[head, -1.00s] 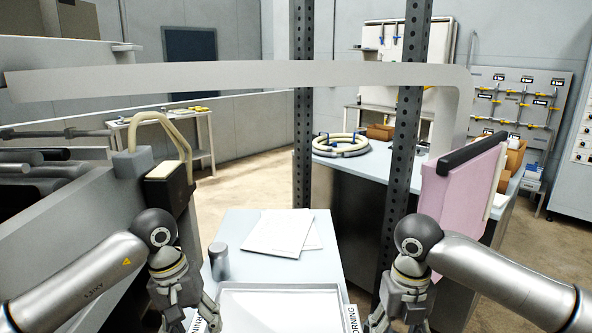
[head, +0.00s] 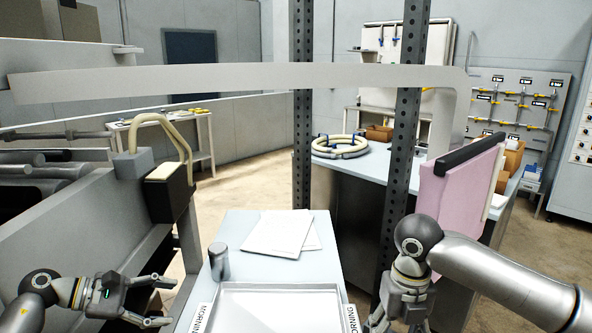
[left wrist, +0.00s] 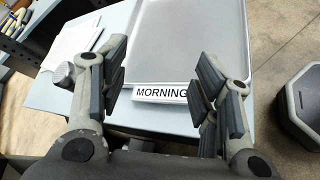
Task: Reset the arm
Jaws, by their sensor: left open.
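My left gripper (head: 162,301) is at the lower left of the head view, open and empty, its fingers pointing right toward the table's left edge. Its two fingers (left wrist: 165,84) also show spread apart in the left wrist view, with the table and tray beyond them. My right gripper (head: 385,318) hangs fingers-down at the bottom of the head view, right of the tray. Its fingertips are cut off by the frame's lower edge, so its opening is unclear.
A grey tray (head: 232,287) with a MORNING label (left wrist: 161,93) lies on the small table (head: 240,229). A metal cylinder (head: 219,262) and white papers (head: 280,232) are behind it. A dark perforated post (head: 402,150) stands behind the right gripper. A pink panel (head: 457,208) is at right.

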